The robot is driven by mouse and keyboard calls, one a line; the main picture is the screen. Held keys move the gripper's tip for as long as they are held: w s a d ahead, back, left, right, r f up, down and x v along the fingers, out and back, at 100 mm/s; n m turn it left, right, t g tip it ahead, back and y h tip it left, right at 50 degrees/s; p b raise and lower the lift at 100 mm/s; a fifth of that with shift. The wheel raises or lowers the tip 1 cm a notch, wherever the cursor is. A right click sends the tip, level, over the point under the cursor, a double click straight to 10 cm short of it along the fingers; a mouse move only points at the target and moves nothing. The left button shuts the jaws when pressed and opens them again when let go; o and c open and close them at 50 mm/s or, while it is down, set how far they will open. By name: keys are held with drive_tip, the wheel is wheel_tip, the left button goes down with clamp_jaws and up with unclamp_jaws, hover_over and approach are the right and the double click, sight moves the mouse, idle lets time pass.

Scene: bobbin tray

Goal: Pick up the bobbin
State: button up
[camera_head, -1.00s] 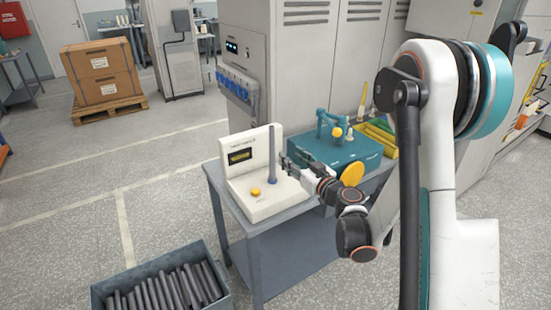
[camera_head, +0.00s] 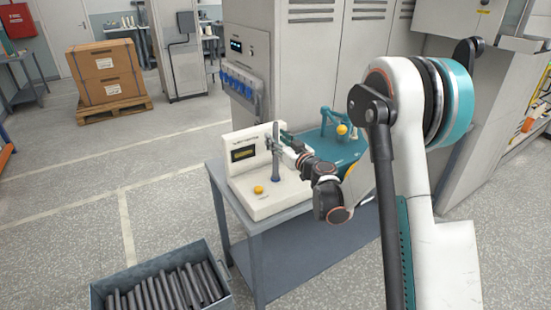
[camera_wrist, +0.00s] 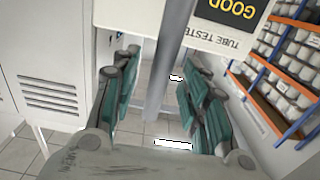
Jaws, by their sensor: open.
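A grey tube-shaped bobbin (camera_head: 275,170) stands upright on the base of a white tube tester (camera_head: 285,195). My gripper (camera_head: 274,144) is at the upper part of the bobbin, reaching in from the right. In the wrist view the bobbin (camera_wrist: 172,65) runs between the two teal-padded fingers of my gripper (camera_wrist: 160,80). The fingers are open, with visible gaps on both sides of the bobbin. The tester's display (camera_wrist: 232,12) reads GOOD in yellow letters.
The tester stands on a grey table (camera_head: 258,236) with a yellow button (camera_head: 258,189) at its front. A teal device (camera_head: 330,150) stands behind my arm. A crate (camera_head: 222,304) of several dark tubes sits at lower left. Tall cabinets (camera_head: 310,60) stand behind.

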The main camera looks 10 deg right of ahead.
drive_tip(key=shift+x, duration=0.8)
drive_tip(key=shift+c, duration=0.6)
clamp_jaws()
drive_tip(key=shift+r, duration=0.2)
